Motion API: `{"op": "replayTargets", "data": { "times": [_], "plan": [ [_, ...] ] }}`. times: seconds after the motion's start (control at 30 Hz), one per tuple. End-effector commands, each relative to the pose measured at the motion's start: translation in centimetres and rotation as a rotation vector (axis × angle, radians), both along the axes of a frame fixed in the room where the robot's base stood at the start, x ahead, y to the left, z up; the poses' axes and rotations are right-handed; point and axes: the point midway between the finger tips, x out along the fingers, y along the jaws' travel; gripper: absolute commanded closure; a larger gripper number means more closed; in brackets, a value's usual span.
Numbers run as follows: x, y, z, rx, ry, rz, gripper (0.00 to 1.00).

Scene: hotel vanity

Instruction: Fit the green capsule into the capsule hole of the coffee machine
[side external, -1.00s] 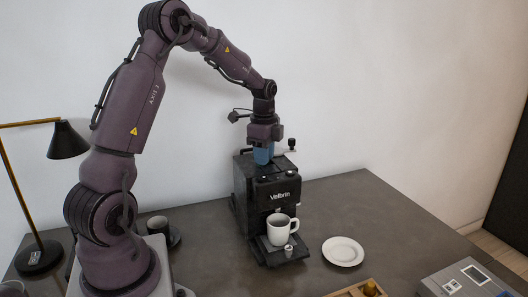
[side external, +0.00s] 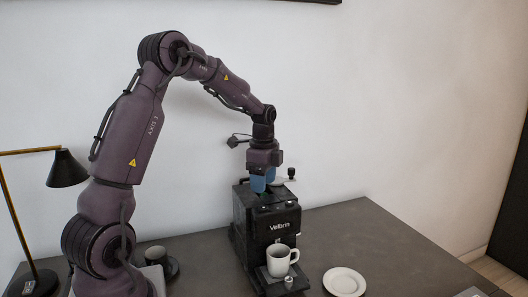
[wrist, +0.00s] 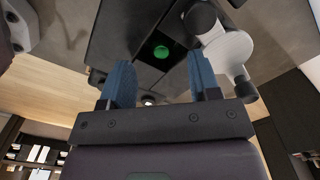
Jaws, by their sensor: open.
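The green capsule (wrist: 161,52) shows as a small green disc in the wrist view, inside a dark square recess in the top of the coffee machine (wrist: 132,28). It appears to sit in the capsule hole; its depth cannot be judged. The black coffee machine (side external: 243,222) stands upright on the table in the side view, where the capsule cannot be made out. My gripper (side external: 264,188) is above the machine's top, pointing down. In the wrist view my gripper (wrist: 162,78) has its blue fingers apart, one on each side of the capsule, with nothing between them.
A white mug (side external: 279,260) stands on the machine's front tray, with a small pale item (side external: 289,282) before it. A lever with a dark knob (side external: 291,173) rises at the machine's top right. A white plate (side external: 344,282), a dark cup (side external: 155,256) and a lamp (side external: 67,168) stand around it.

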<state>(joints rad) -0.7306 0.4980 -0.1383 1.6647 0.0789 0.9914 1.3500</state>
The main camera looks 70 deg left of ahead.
Motion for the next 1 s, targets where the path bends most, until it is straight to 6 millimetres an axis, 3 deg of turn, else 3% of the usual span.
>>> {"op": "replayTargets", "data": {
  "times": [0.3,0.5,1.0],
  "plan": [
    [0.3,0.2,7.7,0.019,-0.023,0.000,0.44],
    [0.3,0.3,10.7,0.023,-0.028,-0.001,0.44],
    [0.3,0.3,11.7,0.025,-0.028,-0.001,0.44]
  ]
}}
